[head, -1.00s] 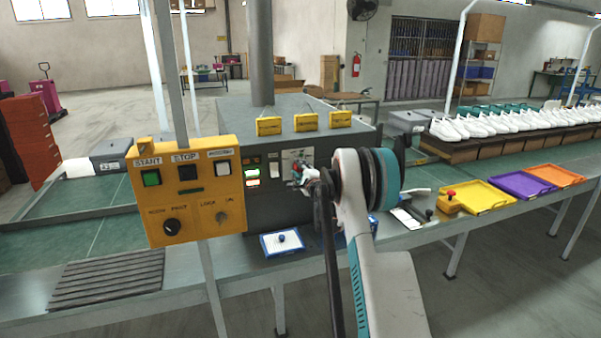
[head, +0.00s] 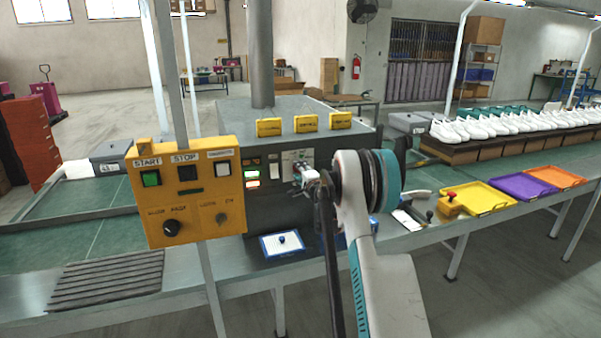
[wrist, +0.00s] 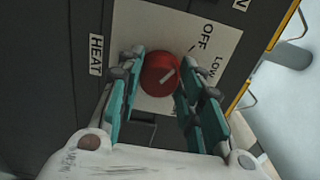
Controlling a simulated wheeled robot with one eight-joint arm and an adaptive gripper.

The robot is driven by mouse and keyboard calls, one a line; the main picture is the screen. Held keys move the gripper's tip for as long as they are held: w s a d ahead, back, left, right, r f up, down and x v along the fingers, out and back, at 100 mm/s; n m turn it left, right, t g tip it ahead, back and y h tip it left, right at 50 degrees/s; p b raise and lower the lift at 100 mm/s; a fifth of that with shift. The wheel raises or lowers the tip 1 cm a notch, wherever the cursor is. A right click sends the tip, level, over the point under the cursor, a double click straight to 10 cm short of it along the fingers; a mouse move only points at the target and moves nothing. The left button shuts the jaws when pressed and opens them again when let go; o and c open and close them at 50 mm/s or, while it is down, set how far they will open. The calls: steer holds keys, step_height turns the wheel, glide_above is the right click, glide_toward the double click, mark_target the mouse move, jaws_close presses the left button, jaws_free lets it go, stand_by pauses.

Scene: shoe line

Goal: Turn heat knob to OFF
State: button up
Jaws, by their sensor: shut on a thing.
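The heat knob (wrist: 158,72) is a round red knob on a pale plate (wrist: 150,28) marked OFF and LOW, with a HEAT label beside it.
A yellow control box (head: 190,205) on a post stands left of my arm. A white and blue tray (head: 268,247) lies below the panel. Yellow (head: 480,208), purple (head: 508,196) and orange trays (head: 560,170) are at the right.

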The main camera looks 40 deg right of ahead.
steer(key=o, duration=1.1)
steer(key=shift+a, duration=0.1)
steer(key=shift+c, duration=0.2)
steer(key=v, duration=1.2)
